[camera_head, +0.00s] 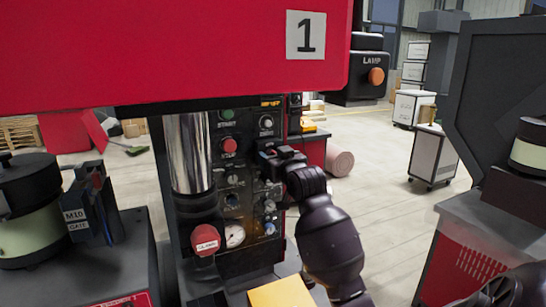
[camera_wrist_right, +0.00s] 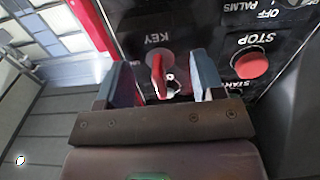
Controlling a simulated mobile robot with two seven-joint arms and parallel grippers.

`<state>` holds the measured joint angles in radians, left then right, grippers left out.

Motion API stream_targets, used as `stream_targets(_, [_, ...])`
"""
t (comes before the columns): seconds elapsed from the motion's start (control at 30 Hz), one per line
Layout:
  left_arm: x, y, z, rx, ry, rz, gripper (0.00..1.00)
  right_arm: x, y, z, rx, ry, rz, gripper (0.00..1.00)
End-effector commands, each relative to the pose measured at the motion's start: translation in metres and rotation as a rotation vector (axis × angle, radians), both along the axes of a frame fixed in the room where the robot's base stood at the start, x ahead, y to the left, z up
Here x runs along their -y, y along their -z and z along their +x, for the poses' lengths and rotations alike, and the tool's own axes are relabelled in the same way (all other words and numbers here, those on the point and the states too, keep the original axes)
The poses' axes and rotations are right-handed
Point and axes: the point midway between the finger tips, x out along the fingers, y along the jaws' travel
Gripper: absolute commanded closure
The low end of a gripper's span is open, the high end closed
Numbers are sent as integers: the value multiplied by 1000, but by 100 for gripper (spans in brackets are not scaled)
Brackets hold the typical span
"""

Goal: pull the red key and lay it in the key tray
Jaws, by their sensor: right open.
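The red key (camera_wrist_right: 159,74) sits in the lock marked KEY on the dark control panel, in the right wrist view. My right gripper (camera_wrist_right: 163,80) is open, with one finger on each side of the key and gaps between. In the head view my right gripper (camera_head: 277,155) is at the panel's right side and hides the key. I cannot make out a key tray for certain; a yellow flat-topped thing (camera_head: 282,294) shows at the bottom edge. My left gripper is not in view.
The red STOP button (camera_wrist_right: 250,66) is close beside the right finger; it also shows in the head view (camera_head: 228,145). A shiny column (camera_head: 188,150) and a red CLAMP knob (camera_head: 205,240) are left of my arm. A LAMP box (camera_head: 366,75) hangs above right.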

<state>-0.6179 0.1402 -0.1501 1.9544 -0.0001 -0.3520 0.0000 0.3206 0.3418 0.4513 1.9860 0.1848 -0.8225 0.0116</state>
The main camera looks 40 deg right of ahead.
Motion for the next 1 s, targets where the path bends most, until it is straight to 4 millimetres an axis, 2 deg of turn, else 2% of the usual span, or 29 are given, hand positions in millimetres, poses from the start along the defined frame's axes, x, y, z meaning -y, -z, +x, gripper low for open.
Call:
stream_targets(0.07, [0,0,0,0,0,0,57,0,0,0,0,0,1,40])
stream_targets(0.47, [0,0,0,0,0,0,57,0,0,0,0,0,1,100])
stream_targets(1.0, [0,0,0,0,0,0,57,-2,1,-8,0,0,1,100])
